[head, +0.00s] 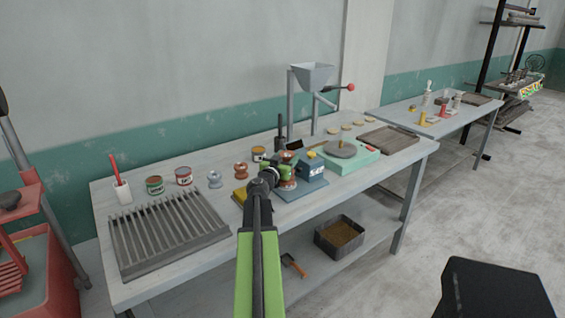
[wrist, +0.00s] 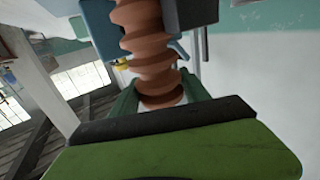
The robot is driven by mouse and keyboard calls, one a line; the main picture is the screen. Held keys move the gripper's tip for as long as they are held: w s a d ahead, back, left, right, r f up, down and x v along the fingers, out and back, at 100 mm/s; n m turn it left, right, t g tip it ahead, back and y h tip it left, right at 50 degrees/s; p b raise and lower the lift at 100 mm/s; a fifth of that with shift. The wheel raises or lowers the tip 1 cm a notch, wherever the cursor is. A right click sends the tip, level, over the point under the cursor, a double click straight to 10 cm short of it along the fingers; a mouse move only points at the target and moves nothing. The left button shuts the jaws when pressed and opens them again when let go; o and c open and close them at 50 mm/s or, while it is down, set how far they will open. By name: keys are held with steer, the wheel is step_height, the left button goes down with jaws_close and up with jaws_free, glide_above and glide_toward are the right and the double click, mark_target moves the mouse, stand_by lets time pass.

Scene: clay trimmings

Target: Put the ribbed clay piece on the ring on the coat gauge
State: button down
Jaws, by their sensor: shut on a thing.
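The ribbed clay piece (wrist: 150,50) is reddish brown and fills the middle of the wrist view. My gripper (wrist: 160,92) is shut on it, with a green finger on each side. In the head view my gripper (head: 281,166) is over the coat gauge, and part of the clay piece (head: 288,184) shows below it. The coat gauge has a blue-grey base plate (head: 314,187) and a blue box with a small display (head: 311,165). The ring is hidden behind my gripper and the clay piece. I cannot tell whether the piece touches it.
A grey slatted rack (head: 165,232) lies at the left of the workbench. Two cans (head: 184,176), a grey ribbed piece (head: 215,179) and a brown ribbed piece (head: 241,170) stand behind it. A green turntable unit (head: 352,160) and a brown tray (head: 389,139) are at the right.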

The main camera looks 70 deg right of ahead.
steer(key=shift+s+r, duration=0.1)
steer(key=c, duration=1)
jaws_free()
steer(key=shift+f, duration=0.2)
steer(key=o, duration=0.5)
steer(key=shift+r, duration=0.1)
steer(key=shift+r, duration=0.1)
